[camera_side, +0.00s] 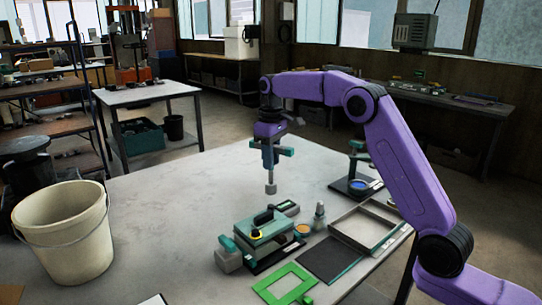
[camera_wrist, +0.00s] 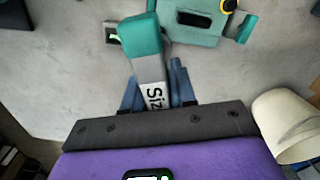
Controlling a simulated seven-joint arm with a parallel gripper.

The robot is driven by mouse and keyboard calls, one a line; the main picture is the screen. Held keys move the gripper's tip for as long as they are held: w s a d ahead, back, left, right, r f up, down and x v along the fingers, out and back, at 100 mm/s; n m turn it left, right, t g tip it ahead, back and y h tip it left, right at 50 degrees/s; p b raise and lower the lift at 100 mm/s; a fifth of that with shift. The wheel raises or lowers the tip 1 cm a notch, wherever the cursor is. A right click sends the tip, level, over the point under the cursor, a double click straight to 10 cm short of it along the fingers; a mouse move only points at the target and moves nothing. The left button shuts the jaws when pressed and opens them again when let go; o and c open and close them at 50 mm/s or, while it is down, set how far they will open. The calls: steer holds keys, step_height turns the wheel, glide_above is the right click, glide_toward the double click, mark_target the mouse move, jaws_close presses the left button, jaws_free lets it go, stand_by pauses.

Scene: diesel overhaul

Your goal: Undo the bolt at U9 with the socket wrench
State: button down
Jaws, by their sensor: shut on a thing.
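The socket wrench (camera_wrist: 147,50) has a teal handle and a pale band with black lettering, partly readable as "Siz". My gripper (camera_wrist: 158,92) is shut on it with blue fingers on both sides. In the side view my gripper (camera_side: 269,150) holds the wrench (camera_side: 270,172) upright above the table, its grey socket end down and clear of the surface. Below and in front of it sits a green housing (camera_side: 268,236) with a black handle and a yellow ring. The housing also shows at the top of the wrist view (camera_wrist: 196,30). I cannot make out the U9 mark or its bolt.
A cream bucket (camera_side: 65,235) stands at the left. Near the housing are a small display device (camera_side: 286,207), a dark mat (camera_side: 330,259), a grey tray (camera_side: 342,222), a green frame (camera_side: 265,287) and a stand with a blue dish (camera_side: 358,185). The table's left-middle is clear.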

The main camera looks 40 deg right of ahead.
steer(key=m, duration=0.3)
steer(key=shift+f, duration=0.2)
steer(key=shift+f+m, duration=0.25)
steer(key=shift+m, duration=0.25)
steer(key=shift+f, duration=1.35)
steer(key=shift+f, duration=0.1)
